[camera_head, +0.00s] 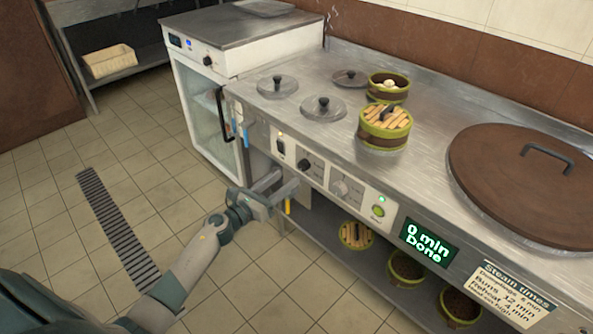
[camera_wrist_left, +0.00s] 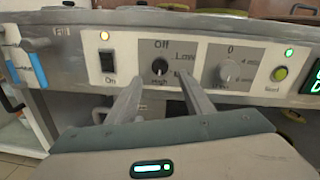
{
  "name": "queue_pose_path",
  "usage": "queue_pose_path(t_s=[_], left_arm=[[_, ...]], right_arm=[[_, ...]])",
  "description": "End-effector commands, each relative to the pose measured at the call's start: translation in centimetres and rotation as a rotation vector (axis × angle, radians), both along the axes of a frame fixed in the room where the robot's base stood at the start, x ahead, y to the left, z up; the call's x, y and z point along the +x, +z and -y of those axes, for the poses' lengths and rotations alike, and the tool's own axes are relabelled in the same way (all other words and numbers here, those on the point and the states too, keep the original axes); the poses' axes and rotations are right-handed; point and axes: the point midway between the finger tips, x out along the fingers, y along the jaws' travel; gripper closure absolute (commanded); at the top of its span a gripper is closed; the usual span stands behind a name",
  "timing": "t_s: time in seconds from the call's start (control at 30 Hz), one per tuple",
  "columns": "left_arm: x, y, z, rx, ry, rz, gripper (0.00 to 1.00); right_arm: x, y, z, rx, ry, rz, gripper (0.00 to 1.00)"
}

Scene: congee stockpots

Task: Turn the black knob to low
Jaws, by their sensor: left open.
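The black knob (camera_head: 304,165) is on the front panel of the steel counter. In the left wrist view the knob (camera_wrist_left: 159,68) sits on a grey plate, with "Off" printed above it and what looks like "Low" at its upper right. Its exact pointer direction is too small to tell. My left gripper (camera_head: 281,184) is open and empty, just in front of the panel and slightly below the knob. In the left wrist view its two fingers (camera_wrist_left: 158,92) spread to either side below the knob, apart from it. My right gripper is not in view.
A grey dial (camera_wrist_left: 229,72) and a lit green button (camera_wrist_left: 280,73) are right of the knob; a black rocker switch (camera_wrist_left: 107,61) is left. A display (camera_head: 430,243) reads "0 min Done". Bamboo steamers (camera_head: 385,128) stand on the counter. A shelf lies below the panel.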

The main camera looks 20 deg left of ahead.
Motion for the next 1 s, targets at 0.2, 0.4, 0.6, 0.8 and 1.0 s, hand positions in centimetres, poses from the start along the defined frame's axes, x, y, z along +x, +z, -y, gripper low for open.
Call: queue_pose_path(t_s=[0.2, 0.4, 0.6, 0.8, 1.0], left_arm=[[3.6, 0.1, 1.1, -0.001, -0.001, 0.001, 0.53], [5.6, 0.0, 1.7, -0.001, -0.001, 0.001, 0.53], [6.2, 0.0, 1.9, 0.0, -0.001, 0.0, 0.53], [6.2, 0.0, 1.9, 0.0, -0.001, 0.0, 0.53], [6.2, 0.0, 1.9, 0.0, -0.001, 0.0, 0.89]], right_arm=[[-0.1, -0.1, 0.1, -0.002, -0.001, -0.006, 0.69], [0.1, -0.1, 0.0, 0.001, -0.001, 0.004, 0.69], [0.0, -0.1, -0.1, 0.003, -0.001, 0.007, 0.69], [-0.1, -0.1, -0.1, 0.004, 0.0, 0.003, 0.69], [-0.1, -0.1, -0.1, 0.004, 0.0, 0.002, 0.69]])
